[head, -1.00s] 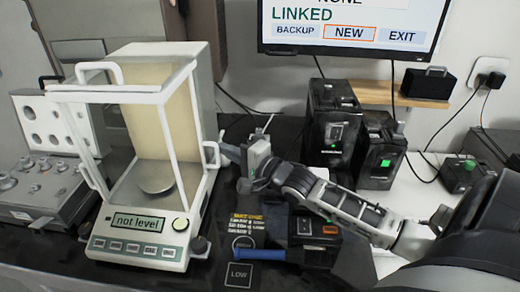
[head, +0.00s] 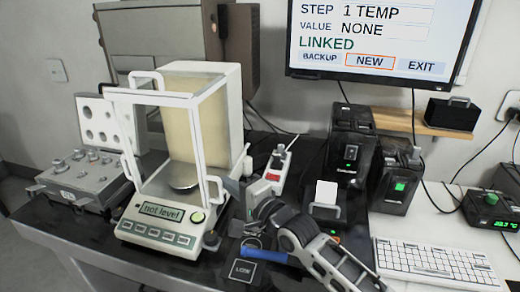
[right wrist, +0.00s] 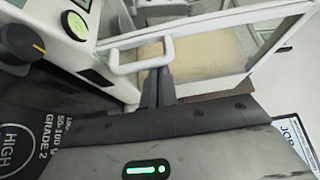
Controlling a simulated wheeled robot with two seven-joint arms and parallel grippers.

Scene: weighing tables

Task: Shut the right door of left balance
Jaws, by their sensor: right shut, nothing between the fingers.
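The left balance (head: 130,225) has a clear glass chamber with white frames, a round pan and a display reading "not level". Its right door carries a white loop handle (head: 213,188), now low near the front right post. The handle also shows in the right wrist view (right wrist: 140,62), close to the front panel with the green button. I cannot tell whether a thin gap is left at the door's front edge. My right gripper (head: 236,186) is shut and empty. Its fingertips (right wrist: 160,82) are at the rear end of the handle; contact is unclear. My left gripper is not in view.
A blue-handled tool (head: 265,255) lies in front of my right arm. A grey case (head: 85,175) is left of the balance. A keyboard (head: 435,262) lies at right.

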